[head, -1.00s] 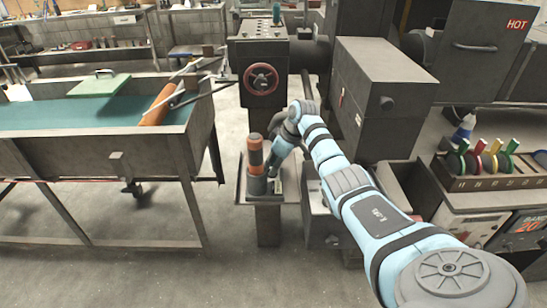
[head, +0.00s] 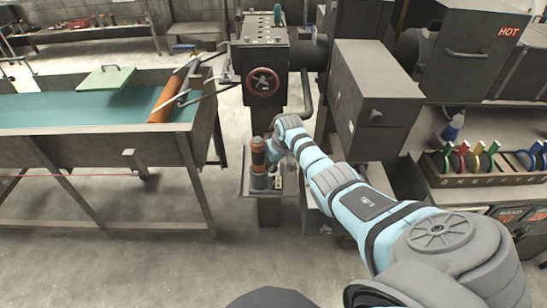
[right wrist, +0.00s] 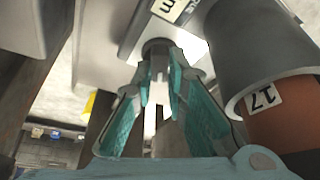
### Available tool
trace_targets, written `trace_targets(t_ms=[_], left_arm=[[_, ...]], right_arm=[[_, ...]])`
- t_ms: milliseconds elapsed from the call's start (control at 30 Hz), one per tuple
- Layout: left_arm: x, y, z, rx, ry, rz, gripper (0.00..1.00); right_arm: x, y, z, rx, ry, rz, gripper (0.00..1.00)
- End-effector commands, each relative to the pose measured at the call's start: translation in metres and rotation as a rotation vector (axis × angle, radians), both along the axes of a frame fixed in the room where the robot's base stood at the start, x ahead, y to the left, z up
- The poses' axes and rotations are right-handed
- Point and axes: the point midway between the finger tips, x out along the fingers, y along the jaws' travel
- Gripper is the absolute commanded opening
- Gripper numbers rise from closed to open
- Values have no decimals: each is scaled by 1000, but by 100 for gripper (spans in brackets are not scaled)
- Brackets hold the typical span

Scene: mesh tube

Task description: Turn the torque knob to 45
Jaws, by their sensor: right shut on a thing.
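The orange and dark torque unit (head: 258,157) stands upright on a small pedestal in the head view. In the right wrist view its grey and orange cylinder (right wrist: 262,65) fills the right side and bears a "17" label. My right gripper (head: 276,150) is low beside the unit, on its right. In the right wrist view the teal-padded fingers (right wrist: 160,82) close on a small dark knob (right wrist: 157,46) by a plate with a partly seen label. The knob's setting cannot be read. My left gripper is not in view.
A grey machine with a red handwheel (head: 263,82) stands behind the pedestal (head: 269,205). A long trough table (head: 95,148) is on the left. A rack of coloured discs (head: 485,180) is on the right. Open floor lies in front.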

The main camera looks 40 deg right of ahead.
Motion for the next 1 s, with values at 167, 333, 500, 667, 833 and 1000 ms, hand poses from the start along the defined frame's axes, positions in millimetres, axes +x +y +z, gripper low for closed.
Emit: trace_targets(t_ms=[167, 333, 500, 667, 833, 1000], left_arm=[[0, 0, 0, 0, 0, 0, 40], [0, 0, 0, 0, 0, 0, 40], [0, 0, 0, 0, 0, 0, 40], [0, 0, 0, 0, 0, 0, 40], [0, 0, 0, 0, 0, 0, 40], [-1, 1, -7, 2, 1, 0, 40]], right_arm=[[-2, 1, -3, 3, 7, -7, 0], [-2, 1, -3, 4, 5, -6, 0], [-1, 1, -3, 4, 5, -6, 31], [-1, 1, -2, 3, 4, -6, 33], [0, 1, -1, 3, 2, -6, 33], [0, 1, -3, 3, 0, 25, 33]])
